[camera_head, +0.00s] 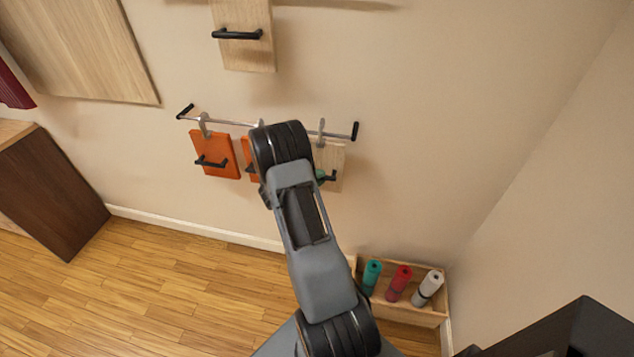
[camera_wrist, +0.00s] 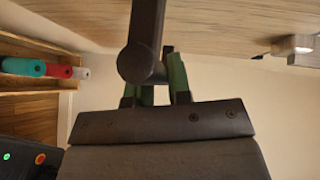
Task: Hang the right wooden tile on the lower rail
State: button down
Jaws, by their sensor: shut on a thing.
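The lower rail (camera_head: 232,122) is a thin metal bar with black ends on the wall. A pale wooden tile (camera_head: 335,156) is at its right end, and its grey hook (camera_head: 321,131) appears at the bar; I cannot tell whether the rail bears it. My gripper (camera_head: 321,176), mostly behind my arm, is at this tile's black handle. In the wrist view, the green fingertips (camera_wrist: 164,76) are shut on the black handle (camera_wrist: 147,38), below the wooden face (camera_wrist: 215,22). Another wooden tile (camera_head: 246,55) with a black handle is higher up; its top is out of view.
An orange tile (camera_head: 215,155) hangs at the rail's left. A second orange tile (camera_head: 248,155) is mostly hidden by my arm. A wooden box (camera_head: 420,315) with green, red and white rolls stands on the floor. The side wall (camera_head: 545,215) is at right.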

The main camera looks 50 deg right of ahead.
jog(key=shift+w+d+r, duration=0.1)
jog(key=shift+w+d, duration=0.15)
jog(key=shift+d, duration=0.1)
jog(key=shift+w+d+f, duration=0.1)
jog(key=shift+d+f, duration=0.05)
jog(key=shift+f, duration=0.1)
jog(key=shift+f+b, duration=1.1)
jog(key=shift+b, duration=0.2)
jog(key=c, duration=1)
grip_release()
jog(key=shift+f, duration=0.1)
